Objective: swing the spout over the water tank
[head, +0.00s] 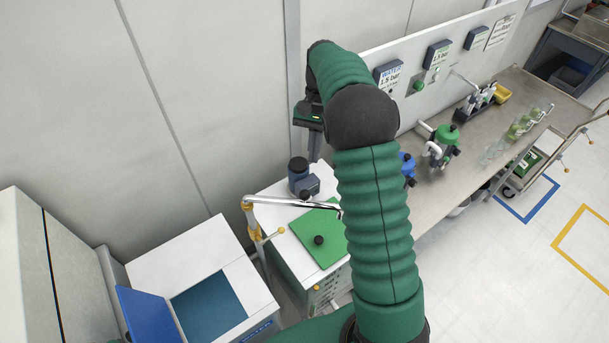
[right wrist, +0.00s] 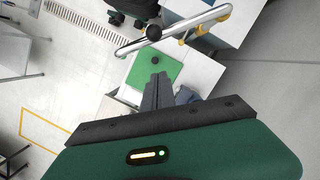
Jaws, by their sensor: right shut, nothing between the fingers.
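The spout (head: 285,201) is a thin chrome pipe on an upright stand with brass-yellow fittings (head: 249,207). It reaches right, across the white cabinet with a green lid (head: 318,236). In the right wrist view the spout (right wrist: 180,30) crosses beyond the fingers, near the green lid (right wrist: 145,72). A white tank with blue-green contents (head: 208,305) and a raised blue lid (head: 148,316) stands left of the stand; the spout is not over it. My right gripper (head: 314,150) is shut and empty, above and behind the cabinet, apart from the spout. Its fingers (right wrist: 158,78) are together. My left gripper is out of view.
A blue-grey pump-like unit (head: 302,178) stands on the cabinet's back edge, below my right gripper. A steel bench (head: 475,155) with green and blue pots runs off right. The wall is close behind. Open floor (head: 500,270) lies at lower right.

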